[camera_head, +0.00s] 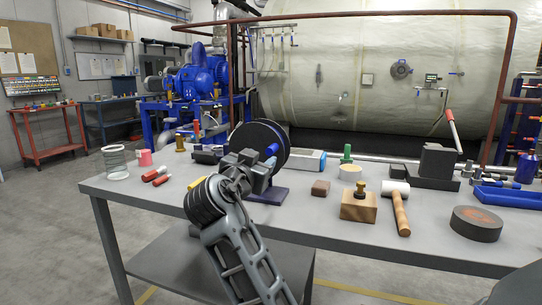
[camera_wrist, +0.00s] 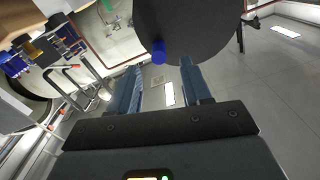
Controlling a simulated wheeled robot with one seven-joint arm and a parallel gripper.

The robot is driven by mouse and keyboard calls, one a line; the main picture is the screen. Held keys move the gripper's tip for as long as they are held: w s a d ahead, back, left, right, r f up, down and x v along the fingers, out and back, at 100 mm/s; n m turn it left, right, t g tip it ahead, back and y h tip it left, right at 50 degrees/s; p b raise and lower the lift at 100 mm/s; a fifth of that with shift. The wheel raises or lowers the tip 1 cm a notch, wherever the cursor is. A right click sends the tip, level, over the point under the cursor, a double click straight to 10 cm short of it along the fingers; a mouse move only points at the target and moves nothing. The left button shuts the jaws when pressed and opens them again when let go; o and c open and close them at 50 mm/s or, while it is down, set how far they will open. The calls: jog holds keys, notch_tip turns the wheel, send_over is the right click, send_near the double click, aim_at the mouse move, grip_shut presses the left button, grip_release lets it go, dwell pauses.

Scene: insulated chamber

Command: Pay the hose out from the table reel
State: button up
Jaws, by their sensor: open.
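The table reel stands on the workbench (camera_head: 330,224), its black round flange (camera_head: 250,140) facing me and its dark base (camera_head: 272,196) on the top. A short blue cylinder (camera_head: 272,150) sticks out from the flange; I cannot tell if it is a handle or hose end. My gripper (camera_head: 268,165) is in front of the reel, close to this cylinder. In the wrist view my gripper (camera_wrist: 160,66) is open, its fingers apart. The blue cylinder (camera_wrist: 158,50) shows just beyond the fingertips, at the edge of the dark flange (camera_wrist: 200,25). No paid-out hose is clearly visible.
A mallet (camera_head: 400,208), a wooden block (camera_head: 358,206) and a dark round disc (camera_head: 476,224) lie on the right. Red cylinders (camera_head: 155,174) and a wire-like basket (camera_head: 116,162) are on the left.

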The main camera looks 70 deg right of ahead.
aim_at(268, 153)
jog(key=shift+s+d+r, duration=0.1)
jog(key=shift+d+r, duration=0.15)
jog(key=shift+d, duration=0.15)
jog(key=d, duration=0.7)
jog(key=shift+w+d, duration=0.15)
jog(key=shift+w, duration=0.15)
jog(key=shift+c, duration=0.2)
grip_shut()
